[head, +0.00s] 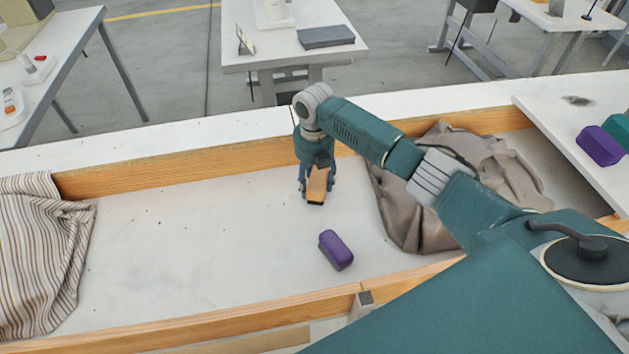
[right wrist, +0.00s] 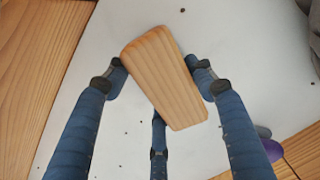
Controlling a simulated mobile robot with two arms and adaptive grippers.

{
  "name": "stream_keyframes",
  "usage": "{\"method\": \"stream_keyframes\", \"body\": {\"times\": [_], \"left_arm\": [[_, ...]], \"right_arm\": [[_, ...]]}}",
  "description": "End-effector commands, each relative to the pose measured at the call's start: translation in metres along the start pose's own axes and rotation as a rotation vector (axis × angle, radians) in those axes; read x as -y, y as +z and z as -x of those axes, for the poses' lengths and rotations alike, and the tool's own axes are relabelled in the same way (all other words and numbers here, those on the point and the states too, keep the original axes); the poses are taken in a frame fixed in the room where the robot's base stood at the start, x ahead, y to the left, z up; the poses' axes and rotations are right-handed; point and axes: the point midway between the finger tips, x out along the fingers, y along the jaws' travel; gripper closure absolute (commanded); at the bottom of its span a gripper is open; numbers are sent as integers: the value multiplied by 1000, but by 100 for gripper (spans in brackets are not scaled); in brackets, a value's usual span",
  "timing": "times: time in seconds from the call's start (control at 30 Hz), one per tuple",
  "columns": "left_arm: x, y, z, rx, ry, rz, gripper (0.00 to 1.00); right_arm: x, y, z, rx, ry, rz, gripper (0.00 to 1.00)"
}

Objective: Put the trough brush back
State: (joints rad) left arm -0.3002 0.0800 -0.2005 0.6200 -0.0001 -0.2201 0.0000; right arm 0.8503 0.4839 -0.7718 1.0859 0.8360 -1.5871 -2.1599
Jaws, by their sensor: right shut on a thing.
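The trough brush (head: 317,184) is a wooden block with a dark end face in the head view. My right gripper (head: 318,190) is shut on it, above the white floor of the trough (head: 190,245). In the right wrist view the pale wooden block (right wrist: 163,78) lies between the blue fingers, tilted. I cannot tell whether it touches the trough floor. My left gripper is not in view.
A purple block (head: 336,250) lies in the trough nearer me. A striped cloth (head: 42,250) is at the left end, a grey-brown cloth (head: 415,215) at the right. Wooden walls (head: 160,177) edge the trough. Purple (head: 598,146) and green blocks (head: 617,127) sit on the right table.

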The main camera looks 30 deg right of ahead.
Motion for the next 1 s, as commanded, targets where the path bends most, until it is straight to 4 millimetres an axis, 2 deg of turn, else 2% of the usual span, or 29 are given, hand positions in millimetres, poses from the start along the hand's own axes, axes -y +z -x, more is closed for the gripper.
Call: {"method": "stream_keyframes", "body": {"times": [0.07,0.1,0.17,0.43,0.57,0.67,1.0], "left_arm": [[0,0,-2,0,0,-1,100],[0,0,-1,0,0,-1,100],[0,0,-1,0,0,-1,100],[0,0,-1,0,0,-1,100],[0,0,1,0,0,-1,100],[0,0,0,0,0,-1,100],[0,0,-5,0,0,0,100]], "right_arm": [[0,0,-4,-1,-1,0,70],[0,0,-3,-1,-1,0,38],[0,0,-3,-1,-1,0,27],[0,0,-2,-1,-1,0,27],[0,0,5,1,1,1,27],[0,1,19,3,2,1,27],[-1,1,91,2,2,-1,27]]}}
